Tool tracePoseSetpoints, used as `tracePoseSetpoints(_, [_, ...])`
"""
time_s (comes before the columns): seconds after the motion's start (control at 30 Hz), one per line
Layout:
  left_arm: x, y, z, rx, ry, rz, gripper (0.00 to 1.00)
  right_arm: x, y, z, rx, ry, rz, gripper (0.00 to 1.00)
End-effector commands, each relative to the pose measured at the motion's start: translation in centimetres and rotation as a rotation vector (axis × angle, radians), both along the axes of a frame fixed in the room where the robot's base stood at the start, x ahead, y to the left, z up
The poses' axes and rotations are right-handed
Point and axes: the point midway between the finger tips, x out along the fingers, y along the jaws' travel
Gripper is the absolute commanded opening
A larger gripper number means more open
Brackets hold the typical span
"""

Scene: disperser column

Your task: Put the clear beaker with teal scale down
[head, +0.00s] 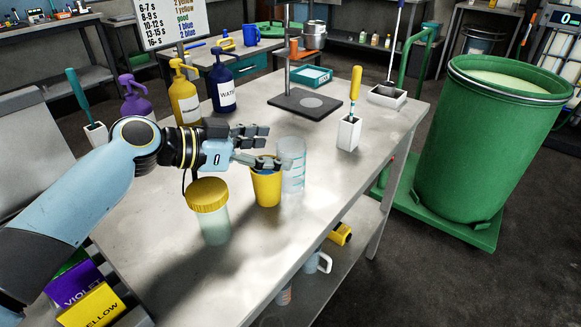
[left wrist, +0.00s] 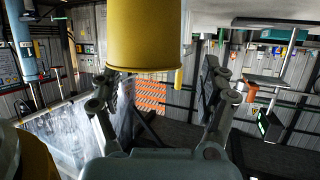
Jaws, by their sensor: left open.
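The clear beaker with teal scale (head: 293,165) appears to stand upright on the bench in the head view, just right of and partly behind a yellow cup (head: 266,188). My left gripper (head: 262,147) is open and reaches in from the left, over the cup's rim and close to the beaker's left side. No beaker shows between its fingers. In the left wrist view, which looks upside down, the open fingers (left wrist: 163,95) have a yellow vessel (left wrist: 144,35) beyond them at the top. A blurred clear shape at lower left is hard to identify. My right gripper is out of view.
A yellow-lidded jar (head: 208,210) stands left of the cup. Purple, yellow and blue pump bottles (head: 222,88) stand behind my arm. A stand base (head: 308,103) and a white holder (head: 348,133) stand farther back. The bench's right front is clear. A green drum (head: 490,150) is beyond it.

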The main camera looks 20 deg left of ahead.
Motion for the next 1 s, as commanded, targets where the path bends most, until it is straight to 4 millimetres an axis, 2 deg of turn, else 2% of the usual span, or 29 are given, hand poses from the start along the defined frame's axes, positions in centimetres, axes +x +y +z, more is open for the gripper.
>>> tracePoseSetpoints(0.13, [1.6,-1.5,-0.6,-0.005,-0.001,0.001,0.78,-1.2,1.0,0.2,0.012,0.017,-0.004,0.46])
tracePoseSetpoints(0.3, [3.2,-3.0,-1.5,-0.002,0.001,0.001,0.78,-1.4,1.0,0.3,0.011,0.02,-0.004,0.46])
tracePoseSetpoints(0.6, [3.6,-3.3,-1.8,0.001,-0.001,0.0,0.78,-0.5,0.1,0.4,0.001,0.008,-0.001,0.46])
tracePoseSetpoints(1.0, [3.6,-3.3,-1.8,0.001,-0.001,0.0,0.26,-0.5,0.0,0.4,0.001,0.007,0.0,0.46])
